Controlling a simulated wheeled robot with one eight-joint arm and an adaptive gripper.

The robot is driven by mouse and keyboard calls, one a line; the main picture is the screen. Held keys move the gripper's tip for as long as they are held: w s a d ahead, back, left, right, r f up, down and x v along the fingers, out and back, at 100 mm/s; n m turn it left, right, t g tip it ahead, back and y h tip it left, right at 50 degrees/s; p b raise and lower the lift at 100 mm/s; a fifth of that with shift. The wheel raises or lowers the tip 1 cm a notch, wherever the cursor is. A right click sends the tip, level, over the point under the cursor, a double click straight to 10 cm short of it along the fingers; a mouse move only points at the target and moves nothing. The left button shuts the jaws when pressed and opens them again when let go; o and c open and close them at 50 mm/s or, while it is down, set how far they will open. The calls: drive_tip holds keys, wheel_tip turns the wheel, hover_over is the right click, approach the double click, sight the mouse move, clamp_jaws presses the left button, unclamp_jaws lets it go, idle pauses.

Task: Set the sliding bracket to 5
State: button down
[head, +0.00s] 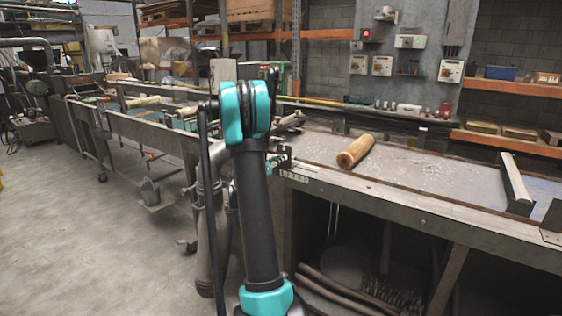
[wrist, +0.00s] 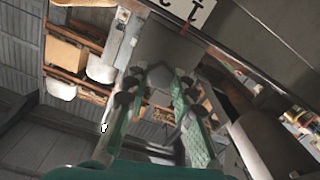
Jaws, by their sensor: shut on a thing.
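The sliding bracket (head: 283,155) is a small dark piece at the left end of the workbench's front edge, partly hidden behind my arm. A pale number strip (head: 295,177) lies just below it; its numbers are too small to read there. In the wrist view, the bracket (wrist: 165,45) is a grey plate at the tips of my gripper (wrist: 160,74), whose green fingers are shut on it. A red mark (wrist: 186,27) sits beside the white number strip (wrist: 201,10). Two dark, rotated characters show on the strip, the rest cut off, so I cannot tell the exact setting.
A wooden roller (head: 355,151) lies on the workbench top (head: 430,172). A long metal bar (head: 516,180) lies farther right. A lower shelf under the bench holds dark tools and a brush (head: 392,292). Clear concrete floor (head: 90,230) spreads at the left.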

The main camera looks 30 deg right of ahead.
drive_tip(key=c, duration=1.3)
unclamp_jaws()
drive_tip(key=shift+w+a, duration=0.15)
drive_tip(key=shift+w, duration=0.1)
drive_tip(key=shift+o, duration=0.2)
drive_tip(key=v, duration=1.2)
drive_tip(key=shift+f, duration=0.1)
drive_tip(key=shift+s, duration=0.15)
drive_tip(key=s+a+f+n+g+y, duration=0.1)
drive_tip(key=s+a+f+n+y, duration=0.2)
drive_tip(key=s+a, duration=0.6)
drive_tip(key=s+a+f+n+y, duration=0.4)
drive_tip(key=s+a+f+y, duration=0.2)
drive_tip(key=s+a+y, duration=0.2)
drive_tip(key=s+a+f+n+g+y, duration=0.1)
drive_tip(key=s+a+f+n+y, duration=0.2)
drive_tip(key=s+a, duration=0.9)
wheel_tip(320, 180, down, 3)
drive_tip(key=y, duration=0.2)
drive_tip(key=shift+s+r+n+g+y, duration=0.15)
drive_tip(key=shift+s+n+g+y, duration=0.1)
drive_tip(key=shift+n+g+y, duration=0.05)
